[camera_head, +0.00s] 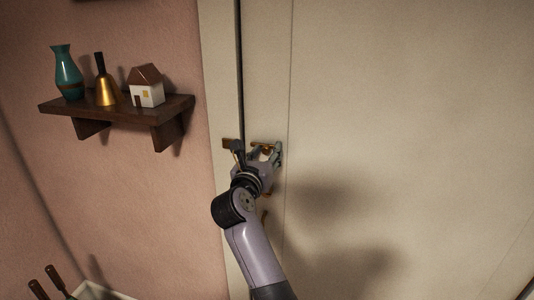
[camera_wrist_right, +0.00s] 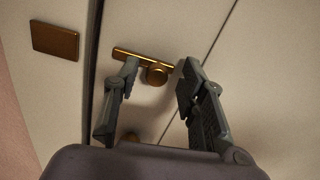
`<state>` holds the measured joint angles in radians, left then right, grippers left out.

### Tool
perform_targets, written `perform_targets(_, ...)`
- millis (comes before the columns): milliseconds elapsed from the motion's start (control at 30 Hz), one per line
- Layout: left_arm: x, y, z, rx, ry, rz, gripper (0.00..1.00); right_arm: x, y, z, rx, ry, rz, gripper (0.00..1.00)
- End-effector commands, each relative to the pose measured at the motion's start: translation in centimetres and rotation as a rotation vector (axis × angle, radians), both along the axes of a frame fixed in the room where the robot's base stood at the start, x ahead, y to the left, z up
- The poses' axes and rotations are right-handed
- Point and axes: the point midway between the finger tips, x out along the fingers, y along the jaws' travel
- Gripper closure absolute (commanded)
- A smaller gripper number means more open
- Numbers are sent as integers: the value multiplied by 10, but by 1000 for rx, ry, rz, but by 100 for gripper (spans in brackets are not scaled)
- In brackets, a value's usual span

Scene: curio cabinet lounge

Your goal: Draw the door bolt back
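The brass bolt (camera_wrist_right: 120,54) is a short bar with a round knob (camera_wrist_right: 157,74) on the pale door (camera_head: 400,90). It also shows in the head view (camera_head: 265,146), partly covered by my gripper. A flat brass plate (camera_wrist_right: 54,40) sits on the frame across the dark door gap; it also shows in the head view (camera_head: 228,143). My right gripper (camera_wrist_right: 158,70) is open at the bolt, with one finger on each side of the knob. The left fingertip overlaps the bar in view; I cannot tell whether it touches. My left gripper is not in view.
A dark wall shelf (camera_head: 120,115) at the left holds a teal vase (camera_head: 67,73), a brass bell (camera_head: 106,92) and a small house (camera_head: 147,87). Another brass piece (camera_wrist_right: 130,137) is below the bolt. The door to the right is bare.

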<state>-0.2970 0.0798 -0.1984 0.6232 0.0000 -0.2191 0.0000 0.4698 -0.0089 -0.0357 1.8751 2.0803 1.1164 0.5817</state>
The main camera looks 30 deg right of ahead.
Motion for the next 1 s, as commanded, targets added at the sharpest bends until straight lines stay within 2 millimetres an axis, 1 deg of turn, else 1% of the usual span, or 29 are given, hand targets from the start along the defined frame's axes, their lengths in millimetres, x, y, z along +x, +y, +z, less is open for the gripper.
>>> perform_targets(33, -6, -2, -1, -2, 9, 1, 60, 0, 1, 0, 0, 0, 1, 62)
perform_targets(167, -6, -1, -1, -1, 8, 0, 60, -7, 10, -1, 2, 0, 4, 62)
perform_targets(400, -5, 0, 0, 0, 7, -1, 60, -34, 41, -1, 4, 1, 1, 62)
perform_targets(533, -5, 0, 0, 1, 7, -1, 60, -44, 52, -1, 2, 1, 0, 62)
perform_targets(700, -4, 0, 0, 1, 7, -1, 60, -49, 57, 0, -1, 1, -2, 62)
perform_targets(1000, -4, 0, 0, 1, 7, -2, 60, -49, 56, 0, -1, 1, -2, 62)
